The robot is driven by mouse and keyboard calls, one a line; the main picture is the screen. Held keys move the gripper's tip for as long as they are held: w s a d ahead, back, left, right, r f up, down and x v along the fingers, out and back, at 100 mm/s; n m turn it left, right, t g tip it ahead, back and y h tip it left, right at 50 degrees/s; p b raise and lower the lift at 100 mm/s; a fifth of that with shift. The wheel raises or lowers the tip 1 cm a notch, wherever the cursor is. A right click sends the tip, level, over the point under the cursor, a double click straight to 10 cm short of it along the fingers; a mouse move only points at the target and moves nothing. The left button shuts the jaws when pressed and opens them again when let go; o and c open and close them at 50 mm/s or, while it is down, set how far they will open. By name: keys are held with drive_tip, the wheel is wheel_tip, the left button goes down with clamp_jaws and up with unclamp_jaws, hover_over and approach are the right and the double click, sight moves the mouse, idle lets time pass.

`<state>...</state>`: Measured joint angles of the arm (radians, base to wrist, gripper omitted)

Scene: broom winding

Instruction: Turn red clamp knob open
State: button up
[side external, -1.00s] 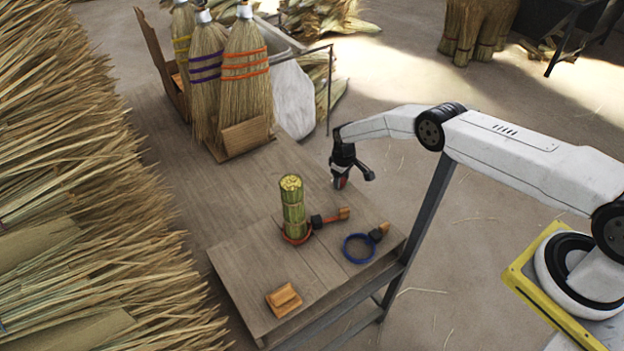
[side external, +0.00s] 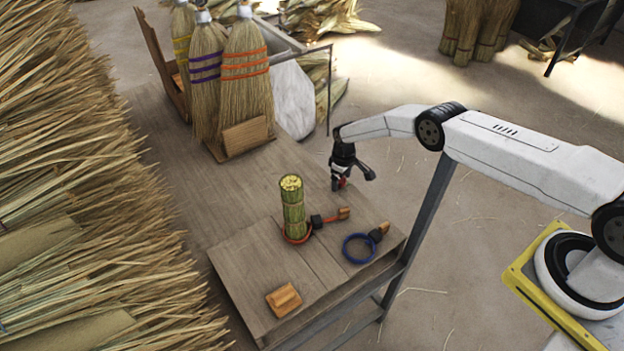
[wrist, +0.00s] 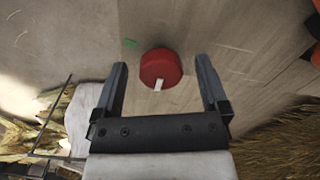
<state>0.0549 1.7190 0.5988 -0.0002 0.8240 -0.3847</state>
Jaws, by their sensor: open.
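The red clamp knob (wrist: 160,66) is a round red cap with a white pointer mark on its near side. A small green mark (wrist: 130,43) lies on the surface to its upper left. My gripper (wrist: 161,78) is open, with one finger on each side of the knob and a visible gap at both sides. In the side view my gripper (side external: 336,184) points down at the table's far right, and a bit of the red knob (side external: 342,183) shows beside its fingers. The rest of the knob is hidden there.
An upright straw bundle (side external: 292,205) stands in an orange-red ring clamp (side external: 297,239). A blue ring clamp (side external: 359,248) and a wooden block (side external: 284,299) lie on the table (side external: 245,275). Brooms (side external: 245,80) stand at the back, left of the gripper.

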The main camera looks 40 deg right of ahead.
drive_tip(key=shift+r, duration=0.2)
drive_tip(key=shift+r, duration=3.65)
drive_tip(key=shift+r, duration=0.6)
wheel_tip(320, 180, up, 9)
drive_tip(key=m, duration=0.1)
hover_over(342, 180)
drive_tip(key=s+a, duration=0.1)
drive_tip(key=s, duration=0.2)
drive_tip(key=s+a+r+m+t, duration=0.1)
drive_tip(key=s+r, duration=0.6)
drive_tip(key=r, duration=0.2)
drive_tip(key=s+r+m, duration=0.1)
drive_tip(key=s+r, duration=0.2)
drive_tip(key=s, duration=0.7)
drive_tip(key=s+a+r+t, duration=0.1)
drive_tip(key=s+r, duration=0.2)
drive_tip(key=s, duration=0.6)
drive_tip(key=shift+s+a+r+m+t, duration=0.2)
drive_tip(key=shift+s+r+m+t, duration=0.1)
drive_tip(key=shift+s+r+m, duration=0.1)
